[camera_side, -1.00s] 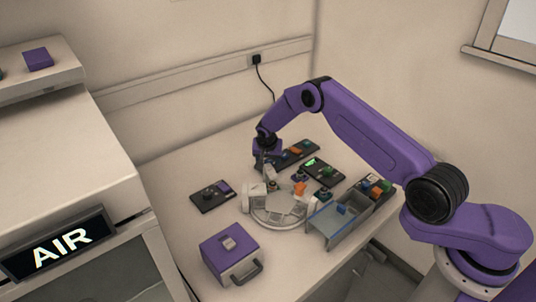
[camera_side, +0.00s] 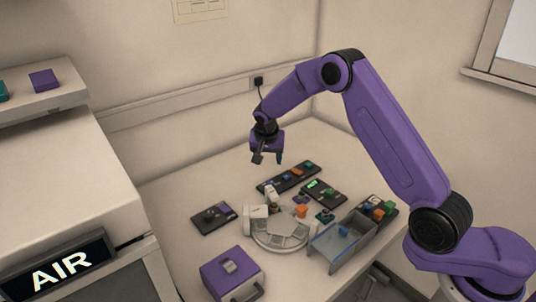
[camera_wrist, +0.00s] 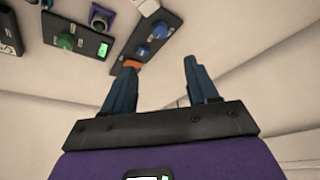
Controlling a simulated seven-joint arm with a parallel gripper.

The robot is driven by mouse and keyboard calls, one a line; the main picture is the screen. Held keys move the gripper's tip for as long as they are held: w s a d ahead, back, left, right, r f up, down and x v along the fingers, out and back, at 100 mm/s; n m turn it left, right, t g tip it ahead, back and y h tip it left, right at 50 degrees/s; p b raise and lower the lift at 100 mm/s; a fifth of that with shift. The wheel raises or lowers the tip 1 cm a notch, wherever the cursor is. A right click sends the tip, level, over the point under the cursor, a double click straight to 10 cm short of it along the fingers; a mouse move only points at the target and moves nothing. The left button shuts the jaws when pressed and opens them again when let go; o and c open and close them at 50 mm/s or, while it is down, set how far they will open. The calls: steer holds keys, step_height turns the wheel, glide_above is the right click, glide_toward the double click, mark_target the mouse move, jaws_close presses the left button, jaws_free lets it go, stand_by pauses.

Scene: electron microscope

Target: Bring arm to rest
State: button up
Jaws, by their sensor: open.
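My gripper (camera_side: 268,157) hangs above the back part of the table, clear of everything below it. In the wrist view its two blue fingers (camera_wrist: 158,85) stand apart with nothing between them. My purple arm is raised and bent at the elbow, reaching in from the right. Behind the fingertips in the wrist view lies a black panel (camera_wrist: 133,55) with blue and orange knobs; it also shows on the table below my gripper (camera_side: 289,177).
A round clear-topped stage (camera_side: 281,242) with white blocks stands mid-table. Around it are a grey tray (camera_side: 342,240), a purple case (camera_side: 232,273), a black control panel (camera_side: 214,217) and another panel with a green display (camera_side: 323,194). An AIR sign (camera_side: 60,272) is at the left.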

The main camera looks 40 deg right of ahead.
steer(key=shift+s+a+r, duration=0.2)
steer(key=shift+r, duration=0.45)
steer(key=shift+a, duration=0.1)
steer(key=s+a+r+n+y, duration=0.1)
steer(key=s+a+r+n, duration=0.35)
steer(key=s, duration=0.25)
steer(key=s+a+r+n+y, duration=0.1)
steer(key=s+a+r+n, duration=0.35)
steer(key=s+a, duration=0.2)
steer(key=s+d+n+g, duration=0.1)
steer(key=s+d+n, duration=0.2)
steer(key=s, duration=0.7)
steer(key=s+d+r+n+g+y, duration=0.1)
steer(key=s+d+n, duration=0.2)
steer(key=s, duration=0.7)
steer(key=s+d+n+g, duration=0.1)
steer(key=s+d+n, duration=0.2)
steer(key=s+n, duration=0.3)
steer(key=s, duration=0.4)
steer(key=shift+s+r+n+y, duration=0.2)
steer(key=shift+s+n+y, duration=0.05)
steer(key=shift+n+y, duration=0.05)
